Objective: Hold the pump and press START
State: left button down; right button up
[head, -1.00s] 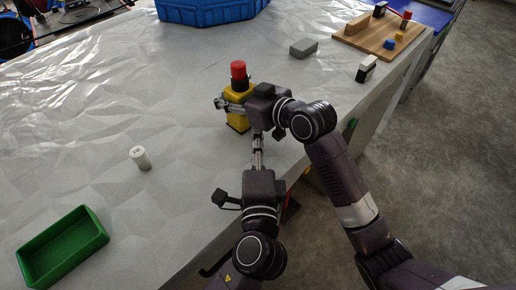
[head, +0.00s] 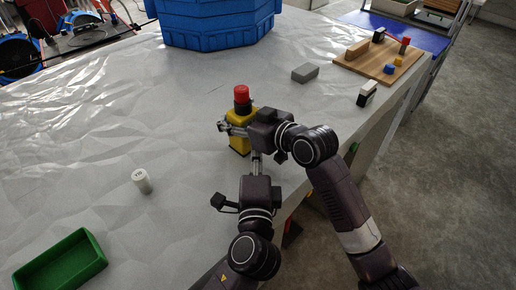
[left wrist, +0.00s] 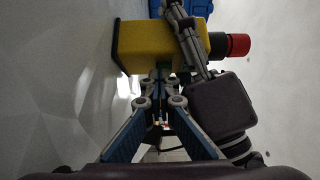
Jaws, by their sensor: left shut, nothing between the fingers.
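The pump is a yellow block (head: 239,147) with a black collar and a red knob (head: 241,94) on top, standing upright near the table's front edge. My right gripper (head: 234,128) reaches across from the right, its fingers around the pump's upper part. In the left wrist view the yellow body (left wrist: 143,46) lies sideways, with a right finger across it. My left gripper (head: 256,155) is shut and empty, pointing at the pump's lower near side. Its fingertips (left wrist: 159,84) are very close to the yellow body; contact cannot be told. No START marking is readable.
A white cylinder (head: 142,181) and a green tray (head: 62,263) stand at the left. A blue bin (head: 215,22) is behind. A grey block (head: 305,73), a black-and-white block (head: 367,94) and a wooden board (head: 362,69) with small blocks are at the right.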

pick_arm(q)
jog(key=shift+w+a+y, duration=0.2)
jog(key=shift+a+y, duration=0.2)
jog(key=shift+a, duration=0.2)
jog(key=shift+h, duration=0.4)
jog(key=shift+s+d, duration=0.2)
jog(key=shift+s, duration=1.2)
jog(key=shift+s+d, duration=0.15)
jog(key=shift+s, duration=1.3)
jog(key=shift+s+d, duration=0.2)
jog(key=shift+s, duration=1.2)
